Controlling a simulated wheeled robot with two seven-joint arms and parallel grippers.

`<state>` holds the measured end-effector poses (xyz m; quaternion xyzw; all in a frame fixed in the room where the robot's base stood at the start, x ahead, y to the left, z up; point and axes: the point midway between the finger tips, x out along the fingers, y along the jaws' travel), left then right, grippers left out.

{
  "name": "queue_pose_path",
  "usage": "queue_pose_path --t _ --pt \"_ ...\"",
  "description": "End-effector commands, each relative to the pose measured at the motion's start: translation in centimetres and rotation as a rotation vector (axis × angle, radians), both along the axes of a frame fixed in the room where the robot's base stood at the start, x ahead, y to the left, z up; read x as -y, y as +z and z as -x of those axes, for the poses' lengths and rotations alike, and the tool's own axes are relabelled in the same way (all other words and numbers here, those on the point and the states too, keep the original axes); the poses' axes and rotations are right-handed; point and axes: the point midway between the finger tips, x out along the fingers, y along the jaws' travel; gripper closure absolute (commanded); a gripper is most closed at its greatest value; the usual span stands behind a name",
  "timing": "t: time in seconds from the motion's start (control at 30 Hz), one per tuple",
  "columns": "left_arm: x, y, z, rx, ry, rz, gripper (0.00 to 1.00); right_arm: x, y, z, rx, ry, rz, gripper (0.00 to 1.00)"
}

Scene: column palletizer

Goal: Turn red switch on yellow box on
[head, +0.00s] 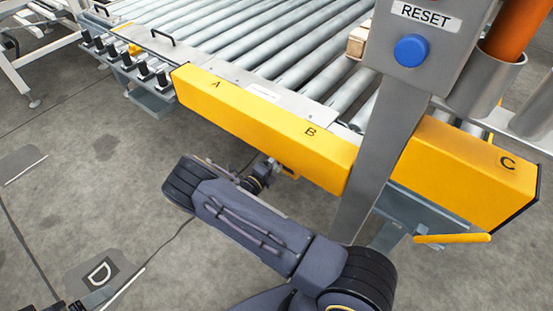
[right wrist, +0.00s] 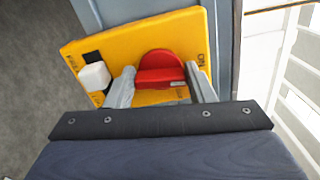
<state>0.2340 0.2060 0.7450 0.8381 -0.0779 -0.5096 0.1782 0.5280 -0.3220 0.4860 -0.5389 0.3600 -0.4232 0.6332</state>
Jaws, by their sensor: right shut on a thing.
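The yellow box (right wrist: 140,38) shows in the right wrist view with a round red switch (right wrist: 160,62) on its face. The word ON is printed at the box's right edge beside the switch. My right gripper (right wrist: 161,84) has one finger on each side of the red switch and is shut on it. In the head view my right arm reaches low towards the yellow conveyor beam.
A white knob (right wrist: 95,76) sits on the box left of the red switch. The roller conveyor (head: 260,40) has a yellow beam (head: 255,120) marked A and B. A grey post (head: 388,130) with a blue RESET button (head: 411,50) stands right of my arm.

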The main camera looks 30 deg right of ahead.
Motion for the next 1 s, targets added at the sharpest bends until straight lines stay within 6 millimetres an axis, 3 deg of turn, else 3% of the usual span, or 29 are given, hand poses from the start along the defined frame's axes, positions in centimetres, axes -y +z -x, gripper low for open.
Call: queue_pose_path --t 0.4,0.9,0.93,1.0 --pt "0.0 0.31 0.0 0.0 0.0 0.0 0.1 -0.03 -0.25 0.14 -0.152 -0.001 0.058 0.74" --pt "0.0 0.33 0.0 0.0 0.0 0.0 0.1 -0.03 -0.29 0.16 -0.169 -0.001 0.065 0.74" --pt "0.0 0.32 0.01 0.0 0.0 0.0 0.1 -0.03 -0.29 0.16 -0.169 -0.001 0.065 0.48" --pt "0.0 0.33 0.0 0.0 0.0 0.0 0.1 -0.03 -0.26 0.14 -0.168 -0.002 0.066 0.39"
